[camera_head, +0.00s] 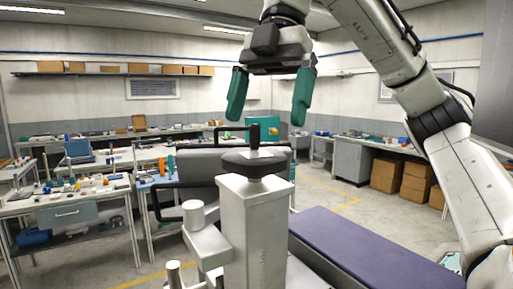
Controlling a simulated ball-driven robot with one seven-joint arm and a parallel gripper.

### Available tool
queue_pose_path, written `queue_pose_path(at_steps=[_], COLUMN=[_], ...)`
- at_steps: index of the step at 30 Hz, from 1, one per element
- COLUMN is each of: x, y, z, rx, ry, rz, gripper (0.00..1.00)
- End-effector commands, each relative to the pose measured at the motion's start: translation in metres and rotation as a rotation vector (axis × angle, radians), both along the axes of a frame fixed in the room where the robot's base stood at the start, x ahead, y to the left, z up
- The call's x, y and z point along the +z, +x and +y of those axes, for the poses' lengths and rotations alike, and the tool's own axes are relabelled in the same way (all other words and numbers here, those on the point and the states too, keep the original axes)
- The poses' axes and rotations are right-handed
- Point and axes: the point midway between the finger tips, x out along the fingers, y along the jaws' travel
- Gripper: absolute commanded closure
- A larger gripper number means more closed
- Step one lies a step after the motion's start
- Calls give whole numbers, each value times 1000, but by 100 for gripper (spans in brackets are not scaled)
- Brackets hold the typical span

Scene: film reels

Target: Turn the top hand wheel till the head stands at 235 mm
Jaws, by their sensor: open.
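A light grey head-like arm (207,243) sticks out from the column's left side; I cannot read any height scale. My gripper (267,105) hangs above the hand wheel, pointing down, with its two green fingers wide apart. Nothing is between the fingers, and they are clear of the wheel.
A purple-topped bench or bed (370,248) extends to the right of the column. Workbenches (70,205) with small items stand at left and back. Cardboard boxes (387,174) sit under the right-hand bench. Open floor (400,222) lies at right.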

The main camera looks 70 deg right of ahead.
Motion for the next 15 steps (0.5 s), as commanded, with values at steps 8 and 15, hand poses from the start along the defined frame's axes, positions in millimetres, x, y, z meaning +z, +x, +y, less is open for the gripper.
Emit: queue_pose_path(at_steps=[8, 15], x=[-39, -53], y=[2, 3], z=[16, 22], rx=[3, 0], ry=[2, 1], rz=[-1, -1], gripper=[0, 0])
